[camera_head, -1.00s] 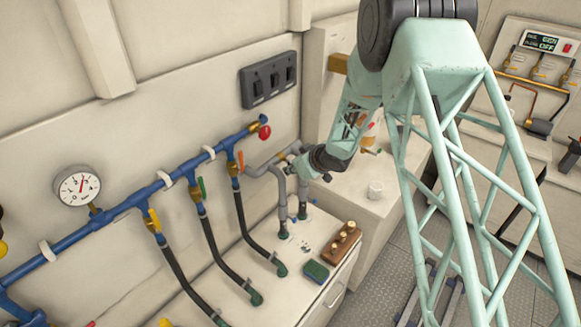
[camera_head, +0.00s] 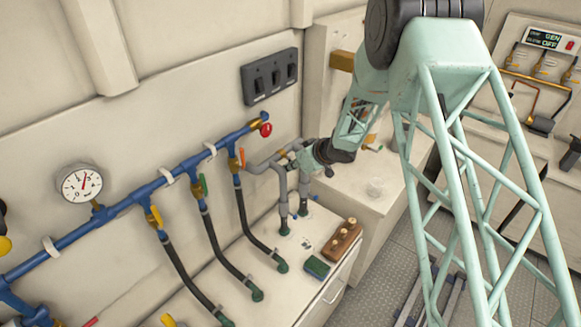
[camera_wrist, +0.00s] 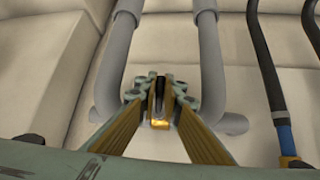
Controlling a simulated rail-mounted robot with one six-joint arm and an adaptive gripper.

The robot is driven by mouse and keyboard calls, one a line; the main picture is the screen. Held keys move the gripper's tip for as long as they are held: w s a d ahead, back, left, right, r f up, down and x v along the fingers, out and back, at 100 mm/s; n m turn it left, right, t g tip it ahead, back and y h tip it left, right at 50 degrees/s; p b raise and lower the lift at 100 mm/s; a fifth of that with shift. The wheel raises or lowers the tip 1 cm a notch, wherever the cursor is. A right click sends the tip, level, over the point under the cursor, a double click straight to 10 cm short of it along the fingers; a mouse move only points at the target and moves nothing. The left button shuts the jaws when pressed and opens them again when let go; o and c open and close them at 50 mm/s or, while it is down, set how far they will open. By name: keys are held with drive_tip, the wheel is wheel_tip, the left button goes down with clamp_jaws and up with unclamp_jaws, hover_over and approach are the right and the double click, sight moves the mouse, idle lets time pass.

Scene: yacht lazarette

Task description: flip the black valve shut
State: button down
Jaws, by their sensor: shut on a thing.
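The black valve's dark handle (camera_wrist: 159,92) shows in the wrist view as a narrow strip between my fingertips, with its brass part (camera_wrist: 160,124) just below. The valve sits between two grey pipes (camera_wrist: 209,60). My gripper (camera_wrist: 160,88) is shut on the handle, one finger on each side. In the head view my gripper (camera_head: 297,158) is at the grey pipes (camera_head: 281,190) near the corner. It hides most of the valve there, and the handle's angle is hard to tell.
A blue pipe (camera_head: 125,199) runs along the wall with a gauge (camera_head: 81,184), a red knob (camera_head: 265,130) and yellow, green and orange valve handles. Black hoses drop to the counter. A wooden block (camera_head: 342,240) and green sponge (camera_head: 317,267) lie on the counter.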

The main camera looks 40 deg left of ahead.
idle(0.3)
drive_tip(key=c, duration=2.8)
unclamp_jaws()
drive_tip(key=shift+d, duration=0.1)
drive_tip(key=shift+v, duration=6)
drive_tip(key=shift+f, duration=0.1)
